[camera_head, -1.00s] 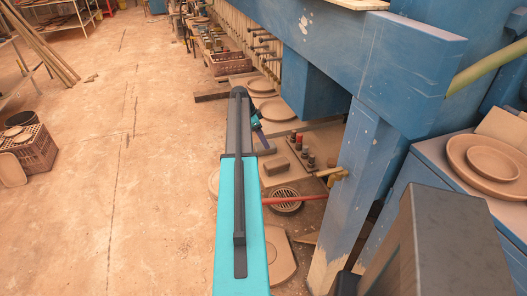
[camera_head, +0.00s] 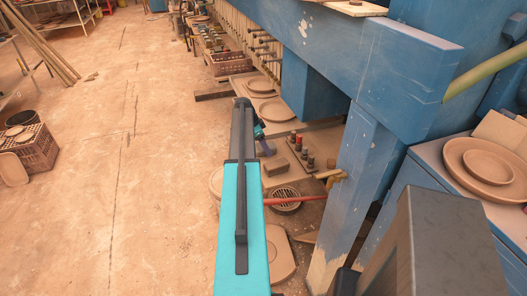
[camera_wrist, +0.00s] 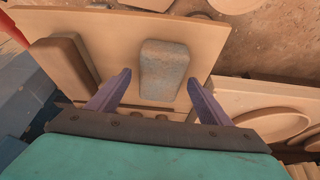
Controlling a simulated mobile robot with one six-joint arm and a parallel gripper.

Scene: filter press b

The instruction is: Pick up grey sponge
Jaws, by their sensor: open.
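The grey sponge (camera_wrist: 164,72) is a worn, rounded block lying on a light tan board (camera_wrist: 112,30) in the wrist view. My gripper (camera_wrist: 159,78) is open, with one purple finger at the left of the sponge and one at the right. In the picture the sponge's near part lies between the fingertips, with a small gap on each side. I cannot tell how high the fingers are above the board. In the head view my gripper (camera_head: 266,148) is small and partly hidden by my arm. I cannot make out the sponge there.
A brown block (camera_wrist: 66,70) lies left of the sponge on the same board. A second board with a round plate (camera_wrist: 272,124) is at the right. In the head view a blue press leg (camera_head: 355,190) and several small bottles (camera_head: 304,155) stand close right of my arm. Open floor lies left.

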